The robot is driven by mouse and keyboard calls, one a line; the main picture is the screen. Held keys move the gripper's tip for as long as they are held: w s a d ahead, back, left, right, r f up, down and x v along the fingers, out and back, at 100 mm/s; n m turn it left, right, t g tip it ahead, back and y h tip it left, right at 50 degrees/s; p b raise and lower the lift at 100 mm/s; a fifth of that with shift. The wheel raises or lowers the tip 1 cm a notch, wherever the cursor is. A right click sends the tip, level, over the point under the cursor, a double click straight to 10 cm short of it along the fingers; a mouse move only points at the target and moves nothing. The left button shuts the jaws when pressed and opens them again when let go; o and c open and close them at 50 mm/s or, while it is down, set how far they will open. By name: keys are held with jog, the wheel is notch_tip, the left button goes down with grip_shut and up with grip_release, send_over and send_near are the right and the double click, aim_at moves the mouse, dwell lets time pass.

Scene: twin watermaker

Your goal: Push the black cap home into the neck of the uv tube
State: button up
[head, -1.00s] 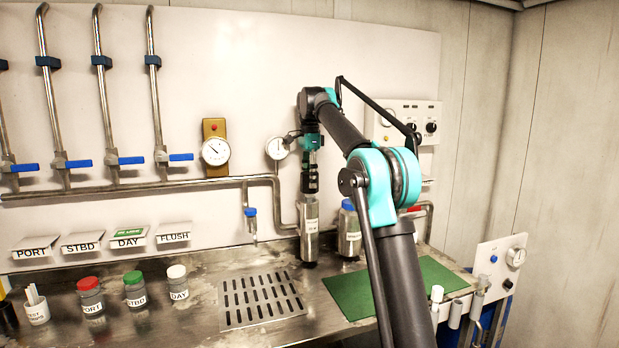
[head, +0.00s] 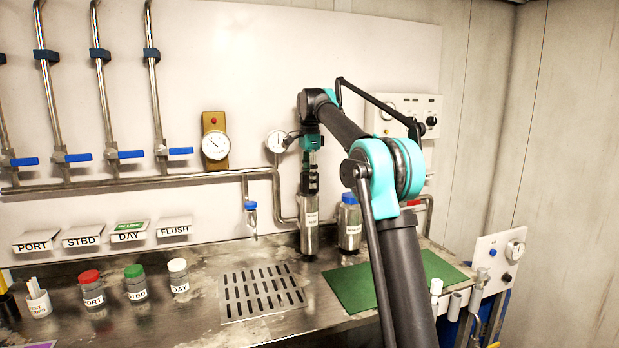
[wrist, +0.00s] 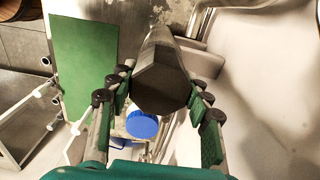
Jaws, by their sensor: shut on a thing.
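The uv tube (head: 309,226) is a steel cylinder with a white label, standing upright on the steel bench against the back wall. My gripper (head: 310,183) points straight down over its top. In the wrist view my gripper (wrist: 158,92) has its green-padded fingers on both sides of the black cap (wrist: 160,90), shut on it. The cap is a dark faceted disc facing the camera. The tube's grey side (wrist: 163,46) shows beyond it, in line with it. The neck is hidden under the cap, so I cannot tell how deep the cap sits.
A blue-capped bottle (head: 349,224) stands close to the right of the tube. A blue-handled tap (head: 250,212) and wall pipe (head: 278,200) are to the left. A drain grate (head: 262,292) and green mat (head: 380,285) lie in front. Labelled jars (head: 135,284) stand at left.

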jog(key=shift+f, duration=0.5)
jog(key=o, duration=1.1)
jog(key=shift+c, duration=0.2)
jog(key=shift+r, duration=3.8)
